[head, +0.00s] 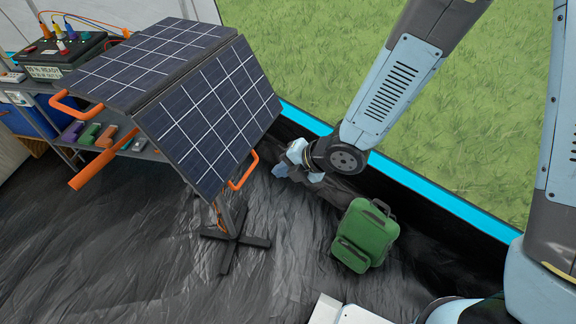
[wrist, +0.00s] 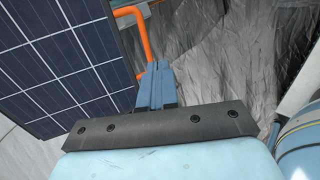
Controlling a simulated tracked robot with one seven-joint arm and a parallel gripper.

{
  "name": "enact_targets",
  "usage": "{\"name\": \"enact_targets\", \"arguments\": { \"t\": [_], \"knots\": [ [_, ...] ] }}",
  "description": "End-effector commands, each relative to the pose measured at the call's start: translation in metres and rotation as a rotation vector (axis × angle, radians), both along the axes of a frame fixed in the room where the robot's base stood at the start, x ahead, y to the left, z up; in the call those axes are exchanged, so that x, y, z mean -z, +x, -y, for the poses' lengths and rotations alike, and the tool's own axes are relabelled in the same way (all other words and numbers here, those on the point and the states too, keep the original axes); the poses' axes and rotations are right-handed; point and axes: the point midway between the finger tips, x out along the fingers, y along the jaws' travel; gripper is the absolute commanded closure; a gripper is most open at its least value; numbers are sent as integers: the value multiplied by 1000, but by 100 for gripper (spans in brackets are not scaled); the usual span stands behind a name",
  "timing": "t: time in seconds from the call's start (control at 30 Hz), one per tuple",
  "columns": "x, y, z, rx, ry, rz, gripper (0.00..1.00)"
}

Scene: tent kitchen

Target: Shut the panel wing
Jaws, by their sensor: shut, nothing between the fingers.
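The solar panel has two wings joined along a dark seam. The near wing (head: 212,118) slopes down towards me, and the far wing (head: 140,68) lies flatter behind it. An orange handle (head: 244,171) sticks out from the near wing's lower right edge. My gripper (head: 280,171) is shut and empty, a little to the right of that handle. In the wrist view, the near wing (wrist: 60,60) fills the left side, and the orange handle (wrist: 142,38) shows just beyond my closed fingertips (wrist: 158,66). I cannot tell whether they touch it.
A dark stand (head: 234,238) carries the panel. A green backpack (head: 366,236) stands on the floor below my arm. A shelf at left holds a black battery (head: 62,58) and several small coloured items. The dark floor (head: 130,260) in front is clear.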

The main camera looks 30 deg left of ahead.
Motion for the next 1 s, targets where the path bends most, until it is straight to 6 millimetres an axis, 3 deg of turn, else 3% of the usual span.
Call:
{"name": "enact_targets", "arguments": {
  "t": [0.4,0.7,1.0],
  "knots": [
    [43,-2,-40,-1,-1,-1,100],
    [52,-3,-73,-1,1,1,100],
    [53,-3,-77,1,0,1,100]
  ]
}}
